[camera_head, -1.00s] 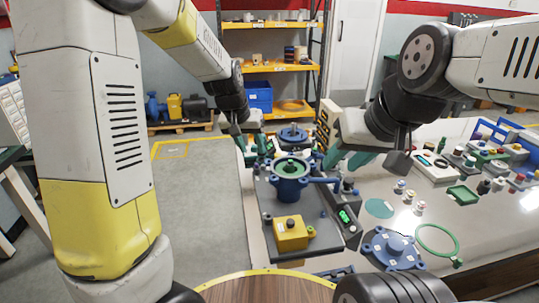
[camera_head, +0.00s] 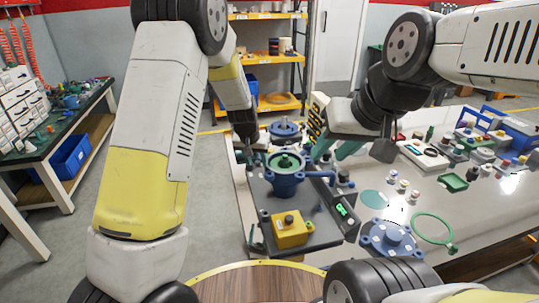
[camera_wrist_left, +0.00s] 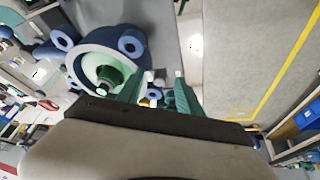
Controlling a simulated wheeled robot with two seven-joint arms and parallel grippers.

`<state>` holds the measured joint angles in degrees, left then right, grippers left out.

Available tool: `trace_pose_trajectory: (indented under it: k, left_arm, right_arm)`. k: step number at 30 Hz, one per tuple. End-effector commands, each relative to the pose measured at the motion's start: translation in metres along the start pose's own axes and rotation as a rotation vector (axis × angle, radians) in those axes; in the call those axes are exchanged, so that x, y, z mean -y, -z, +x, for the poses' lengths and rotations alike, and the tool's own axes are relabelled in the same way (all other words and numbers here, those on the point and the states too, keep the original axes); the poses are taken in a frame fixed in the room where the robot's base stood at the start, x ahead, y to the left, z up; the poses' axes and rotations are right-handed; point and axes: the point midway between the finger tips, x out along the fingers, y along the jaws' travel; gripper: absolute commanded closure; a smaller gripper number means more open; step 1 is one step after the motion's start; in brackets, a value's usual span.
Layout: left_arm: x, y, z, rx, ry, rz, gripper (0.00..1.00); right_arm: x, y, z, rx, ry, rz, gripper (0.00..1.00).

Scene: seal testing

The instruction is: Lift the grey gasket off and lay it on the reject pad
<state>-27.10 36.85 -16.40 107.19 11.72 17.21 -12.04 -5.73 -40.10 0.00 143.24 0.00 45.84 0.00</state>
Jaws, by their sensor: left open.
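A blue round housing (camera_head: 286,182) stands on a dark plate, with a green part (camera_head: 285,161) in its open top. In the left wrist view the housing (camera_wrist_left: 112,40) has a pale ring inside its rim around the green part (camera_wrist_left: 106,78). I cannot tell for sure which ring is the grey gasket. My left gripper (camera_head: 246,153) is beside the housing's far left side, partly hard to see. In the left wrist view its teal fingers (camera_wrist_left: 160,88) are apart and empty, next to the rim. My right gripper (camera_head: 336,150) has its teal fingers apart, behind and right of the housing. I cannot identify the reject pad with certainty.
A yellow button box (camera_head: 289,230) is in front of the housing. A flat teal disc (camera_head: 374,199), a blue flanged part (camera_head: 388,239) and a green ring (camera_head: 433,229) lie to the right. A second blue part (camera_head: 285,131) stands behind. Bare table shows at front right.

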Motion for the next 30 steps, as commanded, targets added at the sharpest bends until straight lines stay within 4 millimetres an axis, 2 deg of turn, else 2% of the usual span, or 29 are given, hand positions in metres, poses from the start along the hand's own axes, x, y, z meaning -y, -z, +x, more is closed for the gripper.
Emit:
trace_pose_trajectory:
  k: [7, 12, 14, 30]
  left_arm:
    - [0.0002, 0.0004, 0.0015, -0.001, 0.0, 0.0, 0.57]
    - [0.0002, 0.0003, 0.0014, -0.001, 0.0, 0.0, 0.9]
    - [0.0003, 0.0003, 0.0014, -0.001, 0.0, 0.0, 1.0]
    - [-0.0002, 0.0032, -0.0045, -0.003, 0.0, 0.001, 1.0]
  right_arm:
    - [0.0, 0.0, 0.0, 0.0, 0.0, 0.0, 0.64]
    - [0.0, 0.0, 0.0, 0.0, 0.0, 0.0, 0.64]
    - [0.0, 0.0, 0.0, 0.0, 0.0, 0.0, 0.64]
    - [0.0, 0.0, 0.0, 0.0, 0.0, 0.0, 0.64]
